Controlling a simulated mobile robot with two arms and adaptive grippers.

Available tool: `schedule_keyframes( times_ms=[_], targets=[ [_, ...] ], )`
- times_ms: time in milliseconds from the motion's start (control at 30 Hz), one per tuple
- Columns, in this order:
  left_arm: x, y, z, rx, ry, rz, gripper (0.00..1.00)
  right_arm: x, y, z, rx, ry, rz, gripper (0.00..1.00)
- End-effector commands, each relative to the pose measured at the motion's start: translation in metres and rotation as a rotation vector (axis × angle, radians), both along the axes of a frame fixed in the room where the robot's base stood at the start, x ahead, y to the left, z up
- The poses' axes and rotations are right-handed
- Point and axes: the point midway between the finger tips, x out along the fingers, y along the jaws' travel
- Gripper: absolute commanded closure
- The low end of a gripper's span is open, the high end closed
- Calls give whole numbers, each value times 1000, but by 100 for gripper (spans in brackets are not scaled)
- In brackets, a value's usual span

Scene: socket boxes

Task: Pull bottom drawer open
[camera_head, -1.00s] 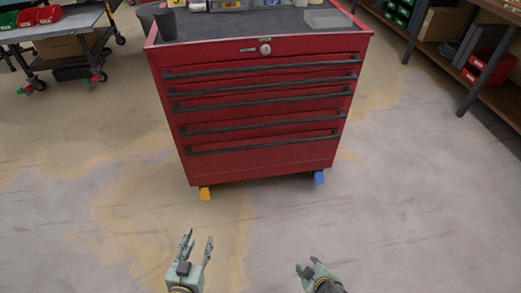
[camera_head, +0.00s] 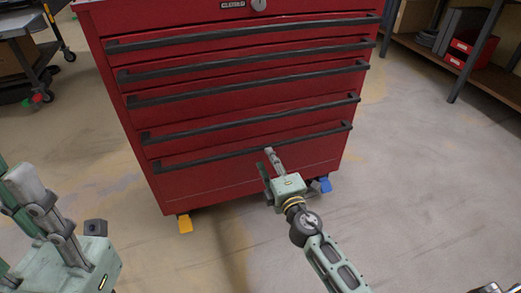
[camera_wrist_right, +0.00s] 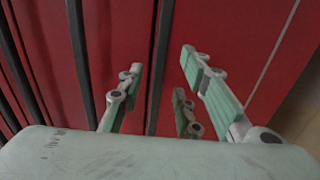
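The red tool chest's bottom drawer (camera_head: 235,180) looks shut, flush with the drawers above. Its long black handle (camera_head: 215,154) runs across the top of its front. My right gripper (camera_head: 267,159) is at the handle, right of its middle, with its fingers pointing at the chest. In the right wrist view the fingers (camera_wrist_right: 160,85) are spread, and the dark handle bar (camera_wrist_right: 160,50) passes between them in the picture. Whether they touch it I cannot tell. My left gripper (camera_head: 15,185) is at the lower left, fingers up, open and empty, away from the chest.
Several upper drawers with black handles (camera_head: 245,71) are shut above. The chest stands on casters, with a yellow piece (camera_head: 185,223) and a blue piece (camera_head: 325,185) at its base. A shelf with red bins (camera_head: 460,52) is at the upper right.

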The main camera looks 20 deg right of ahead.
Motion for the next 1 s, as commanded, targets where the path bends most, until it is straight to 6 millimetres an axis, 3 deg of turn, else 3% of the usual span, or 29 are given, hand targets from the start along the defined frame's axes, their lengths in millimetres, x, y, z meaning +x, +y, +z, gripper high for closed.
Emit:
schedule_keyframes(
  times_ms=[200, 400, 767, 1000],
  targets=[
    [2, -1, 1, 2, -10, 1, 60, 37, 1, 0, 0, 0, -1, 68],
    [3, -1, 3, 3, -24, 2, 60, 61, 2, 0, 3, 1, 0, 68],
    [3, -2, 5, 4, -27, 2, 60, 68, 2, 0, 3, 3, -1, 68],
    [3, -2, 5, 4, -27, 2, 60, 67, 2, 0, 3, 3, -1, 88]
  ],
)
